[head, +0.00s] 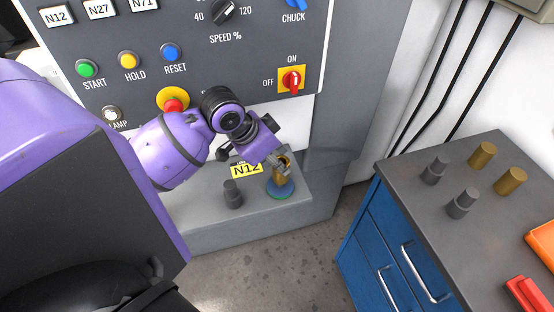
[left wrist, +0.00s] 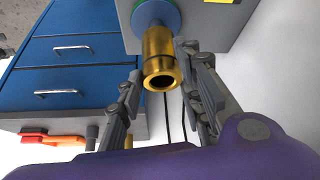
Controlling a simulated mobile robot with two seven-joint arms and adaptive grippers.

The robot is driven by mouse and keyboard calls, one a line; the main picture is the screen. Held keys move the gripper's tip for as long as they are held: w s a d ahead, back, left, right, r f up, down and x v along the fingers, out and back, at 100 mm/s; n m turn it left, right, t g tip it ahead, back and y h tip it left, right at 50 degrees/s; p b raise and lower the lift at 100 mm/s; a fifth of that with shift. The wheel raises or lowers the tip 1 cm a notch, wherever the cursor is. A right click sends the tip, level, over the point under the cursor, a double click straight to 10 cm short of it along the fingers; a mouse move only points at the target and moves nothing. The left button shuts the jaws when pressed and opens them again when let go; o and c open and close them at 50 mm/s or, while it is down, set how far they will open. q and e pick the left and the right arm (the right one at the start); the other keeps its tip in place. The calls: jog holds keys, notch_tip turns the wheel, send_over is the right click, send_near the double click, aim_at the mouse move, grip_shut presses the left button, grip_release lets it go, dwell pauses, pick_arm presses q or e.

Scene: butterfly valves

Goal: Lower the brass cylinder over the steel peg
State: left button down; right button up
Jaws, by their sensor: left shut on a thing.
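My left gripper (head: 281,163) is at the ledge under the control panel. It is shut on the brass cylinder (head: 279,184), which stands roughly upright over a blue-green disc (head: 279,194). In the left wrist view the cylinder (left wrist: 158,62) sits between the two fingers, its open near end facing the camera. The grey steel peg (left wrist: 151,13) shows between the cylinder's far end and the disc (left wrist: 174,12). The cylinder looks in line with the peg; how far it is around it is hidden. My right gripper is not in view.
A grey stepped piece (head: 232,195) stands on the ledge left of the cylinder, near the yellow N12 label (head: 246,171). A blue cabinet (head: 395,240) at the right carries grey pieces (head: 461,203) and brass cylinders (head: 481,155). Panel knobs and a red emergency button (head: 174,103) are close to my arm.

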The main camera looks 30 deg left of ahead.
pick_arm(q)
jog(key=shift+f, duration=1.5)
dwell(0.3)
jog(key=c, duration=1.2)
grip_release()
jog(key=shift+o, duration=0.4)
jog(key=shift+f, duration=0.15)
jog(key=v, duration=1.2)
